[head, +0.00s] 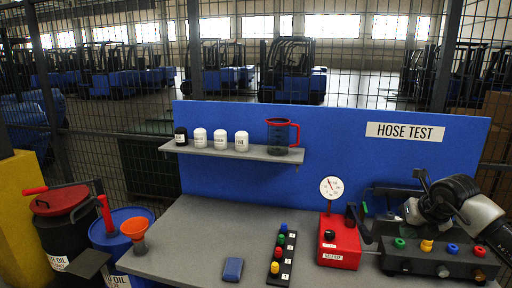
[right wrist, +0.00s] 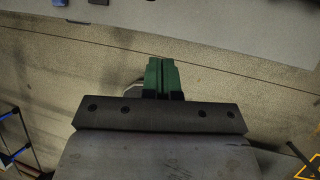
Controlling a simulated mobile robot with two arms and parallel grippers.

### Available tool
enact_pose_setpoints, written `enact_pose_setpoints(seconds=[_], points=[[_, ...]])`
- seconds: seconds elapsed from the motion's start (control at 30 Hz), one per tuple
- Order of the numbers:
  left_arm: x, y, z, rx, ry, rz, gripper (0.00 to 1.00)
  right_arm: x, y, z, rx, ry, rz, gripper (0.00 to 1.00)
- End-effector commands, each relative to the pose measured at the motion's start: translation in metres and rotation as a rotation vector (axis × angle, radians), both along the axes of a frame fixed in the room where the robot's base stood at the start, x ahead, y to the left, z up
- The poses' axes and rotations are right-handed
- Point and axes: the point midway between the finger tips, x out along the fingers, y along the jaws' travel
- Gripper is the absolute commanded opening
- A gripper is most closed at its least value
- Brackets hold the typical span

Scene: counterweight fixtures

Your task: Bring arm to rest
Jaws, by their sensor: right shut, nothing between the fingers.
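My right arm (head: 455,200) comes in at the right of the head view, its white and dark links folded above the right end of the workbench (head: 190,240). Its fingertips cannot be made out clearly there. In the right wrist view my right gripper (right wrist: 162,64) shows its two green fingers side by side, shut and empty. Below the fingers in that view is pale speckled floor (right wrist: 70,80), with a grey surface edge across the top. My left gripper is not in view.
A black block with coloured knobs (head: 440,262) stands below my right arm. A red gauge unit (head: 340,245), a button strip (head: 281,262) and a blue block (head: 233,269) are on the bench. A shelf (head: 225,152) holds containers and a jug. Drums stand left.

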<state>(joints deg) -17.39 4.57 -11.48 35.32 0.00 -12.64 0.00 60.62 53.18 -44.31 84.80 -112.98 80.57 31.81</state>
Motion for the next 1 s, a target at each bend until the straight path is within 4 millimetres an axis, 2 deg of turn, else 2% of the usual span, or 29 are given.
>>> enact_pose_setpoints(seconds=[0.03,0.17,0.33,0.47,0.57,0.67,0.77,0.8,0.87,0.9,0.97,1.0], points=[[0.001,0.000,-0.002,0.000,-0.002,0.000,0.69,0.001,0.006,-0.011,0.030,0.010,0.011,0.00],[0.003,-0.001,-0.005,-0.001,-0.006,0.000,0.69,0.004,0.021,-0.031,0.115,0.018,0.033,0.00],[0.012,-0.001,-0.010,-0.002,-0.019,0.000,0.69,0.007,0.047,-0.066,0.272,0.034,0.059,0.00],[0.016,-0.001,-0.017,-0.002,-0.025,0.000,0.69,0.009,0.072,-0.103,0.444,0.046,0.059,0.00],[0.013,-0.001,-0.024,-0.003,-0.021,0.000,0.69,0.009,0.094,-0.141,0.624,0.055,0.029,0.00],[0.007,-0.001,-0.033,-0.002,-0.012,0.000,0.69,0.007,0.116,-0.192,0.853,0.061,-0.063,0.00],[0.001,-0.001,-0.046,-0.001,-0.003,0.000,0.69,-0.001,0.130,-0.264,1.119,0.061,-0.273,0.00],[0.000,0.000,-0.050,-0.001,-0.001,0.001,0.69,-0.007,0.130,-0.294,1.208,0.057,-0.382,0.00],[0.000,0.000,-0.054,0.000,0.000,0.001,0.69,-0.018,0.127,-0.337,1.309,0.051,-0.552,0.00],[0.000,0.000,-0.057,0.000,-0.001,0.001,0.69,-0.027,0.123,-0.365,1.356,0.048,-0.663,0.00],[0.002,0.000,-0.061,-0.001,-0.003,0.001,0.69,-0.045,0.118,-0.406,1.406,0.047,-0.830,0.00],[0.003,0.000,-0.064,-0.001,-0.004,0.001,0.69,-0.059,0.114,-0.433,1.426,0.049,-0.940,0.00]])
